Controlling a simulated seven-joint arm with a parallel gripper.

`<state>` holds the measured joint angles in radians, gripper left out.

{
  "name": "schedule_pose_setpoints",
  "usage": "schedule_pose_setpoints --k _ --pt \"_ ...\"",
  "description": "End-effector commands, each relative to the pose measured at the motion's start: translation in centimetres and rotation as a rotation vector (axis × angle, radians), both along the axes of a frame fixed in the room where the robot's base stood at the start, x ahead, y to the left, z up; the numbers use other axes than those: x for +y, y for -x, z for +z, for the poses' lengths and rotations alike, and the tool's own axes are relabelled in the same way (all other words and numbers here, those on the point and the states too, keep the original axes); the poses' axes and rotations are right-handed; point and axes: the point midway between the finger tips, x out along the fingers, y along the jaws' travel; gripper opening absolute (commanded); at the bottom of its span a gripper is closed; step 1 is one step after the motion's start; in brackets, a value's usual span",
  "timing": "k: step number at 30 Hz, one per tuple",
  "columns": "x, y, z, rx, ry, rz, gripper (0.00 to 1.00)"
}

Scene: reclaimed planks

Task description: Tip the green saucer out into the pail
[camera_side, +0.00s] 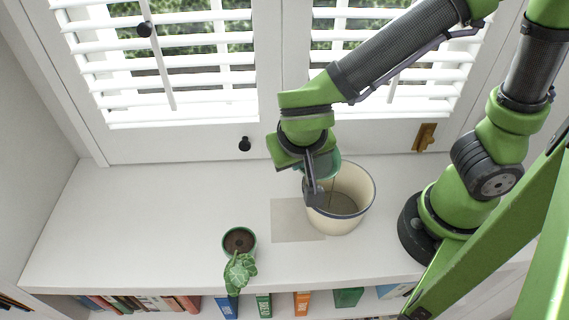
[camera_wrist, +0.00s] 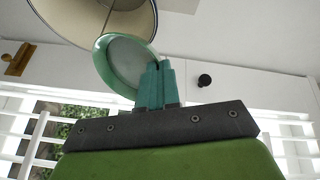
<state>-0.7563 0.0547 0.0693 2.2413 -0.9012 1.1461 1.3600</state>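The green saucer (camera_wrist: 104,50) is steeply tilted in the wrist view, with its rim between the teal fingertips of my gripper (camera_wrist: 155,75). In the side view the saucer (camera_side: 327,164) is partly hidden behind my gripper (camera_side: 313,200), over the left part of the pail's mouth. The pail (camera_side: 366,184) is cream with a dark rim and stands upright on the white shelf. It also shows in the wrist view (camera_wrist: 75,18). A thin line runs down inside the pail below the saucer; it looks like a trickle, but I cannot be sure.
A potted plant (camera_side: 239,242) with a trailing leaf stands at the front of the shelf (camera_side: 150,215). A beige square (camera_side: 290,222) lies by the pail. Shuttered windows (camera_side: 165,60) are behind. Books (camera_side: 264,305) fill the shelf below. The left of the shelf is clear.

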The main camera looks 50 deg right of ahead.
Motion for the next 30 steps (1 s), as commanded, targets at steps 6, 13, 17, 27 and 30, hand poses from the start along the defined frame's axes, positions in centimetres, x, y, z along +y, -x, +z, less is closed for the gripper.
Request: schedule_pose_setpoints --k 6,13,17,27,30 --pt "0.0 0.2 0.0 -0.016 -0.001 0.003 0.0" --pt "0.0 0.5 0.0 -0.031 0.0 0.002 0.0" --pt "0.0 0.6 0.1 -0.041 0.001 0.003 0.0" --pt "0.1 1.0 0.2 -0.065 0.0 0.002 0.0" --pt "0.1 1.1 0.2 -0.073 0.0 0.002 0.0"
